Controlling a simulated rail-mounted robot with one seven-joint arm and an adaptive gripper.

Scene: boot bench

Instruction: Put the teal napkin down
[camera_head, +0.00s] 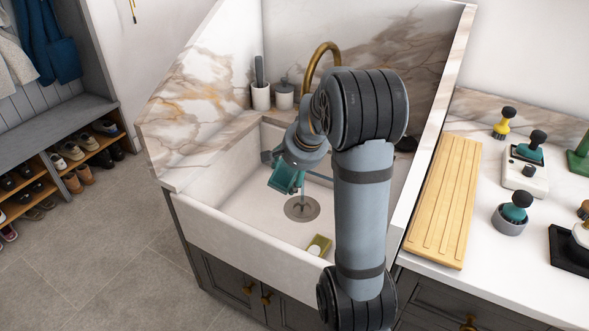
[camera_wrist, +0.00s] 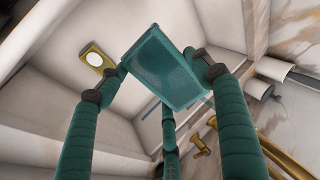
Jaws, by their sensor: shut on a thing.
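The teal napkin (camera_wrist: 165,70) looks like a flat, rectangular folded piece in the wrist view. My gripper (camera_wrist: 157,66) has dark teal fingers, one on each side of the napkin and another below it, and is shut on it. In the head view my gripper (camera_head: 286,176) hangs inside the white sink (camera_head: 235,215), above and left of the drain (camera_head: 301,208). There the teal of the napkin and of the fingers is hard to tell apart. The napkin appears held above the sink floor.
A yellow-green block (camera_head: 319,245) lies in the sink near its front. The brass faucet (camera_head: 320,58) stands behind my arm. Two cups (camera_head: 261,97) (camera_head: 284,98) stand at the back ledge. A wooden board (camera_head: 445,200) and several brushes occupy the right counter.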

